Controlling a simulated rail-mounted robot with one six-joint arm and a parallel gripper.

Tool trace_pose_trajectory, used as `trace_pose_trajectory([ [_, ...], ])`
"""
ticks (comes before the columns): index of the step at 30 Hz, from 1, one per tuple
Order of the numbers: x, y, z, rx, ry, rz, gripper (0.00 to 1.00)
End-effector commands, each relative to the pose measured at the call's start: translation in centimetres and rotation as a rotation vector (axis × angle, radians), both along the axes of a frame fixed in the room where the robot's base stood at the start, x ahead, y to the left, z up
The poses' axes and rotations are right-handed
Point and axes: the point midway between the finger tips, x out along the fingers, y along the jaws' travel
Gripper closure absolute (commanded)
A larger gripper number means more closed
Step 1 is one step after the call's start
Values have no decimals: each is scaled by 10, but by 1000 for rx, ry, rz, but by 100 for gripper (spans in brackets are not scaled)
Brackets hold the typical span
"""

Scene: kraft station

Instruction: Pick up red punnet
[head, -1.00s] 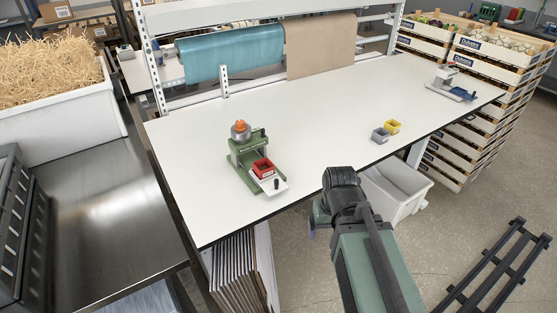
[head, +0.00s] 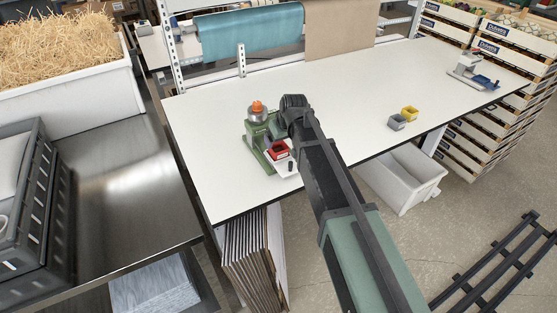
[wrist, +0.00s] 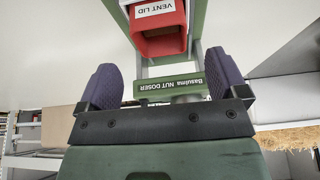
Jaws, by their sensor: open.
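The red punnet (head: 278,149) sits on the white plate of the green nut doser (head: 253,129) on the white table. In the wrist view the red punnet (wrist: 158,36) shows at the top centre, with a "VENT LID" label on it. My gripper (wrist: 165,85) is open and empty, its two purple-grey fingers apart, one to each side of the doser's name plate. The punnet is ahead of the fingertips and apart from them. In the head view my arm hides the gripper, close to the right of the doser.
A grey punnet (head: 397,122) and a yellow punnet (head: 410,113) stand to the right on the white table (head: 350,90). A blue-and-white device (head: 473,72) stands at the far right. The table's middle is clear. An orange knob (head: 257,107) tops the doser.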

Motion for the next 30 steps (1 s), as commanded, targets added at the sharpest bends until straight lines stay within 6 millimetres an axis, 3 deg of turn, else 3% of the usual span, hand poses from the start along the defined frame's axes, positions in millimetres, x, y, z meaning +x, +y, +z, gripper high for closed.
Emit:
trace_pose_trajectory([
  [5,2,1,-8,0,1,0,8],
  [12,15,9,-53,-1,0,0,8],
  [20,16,10,-51,0,0,-1,8],
  [30,16,10,-51,0,0,-1,61],
])
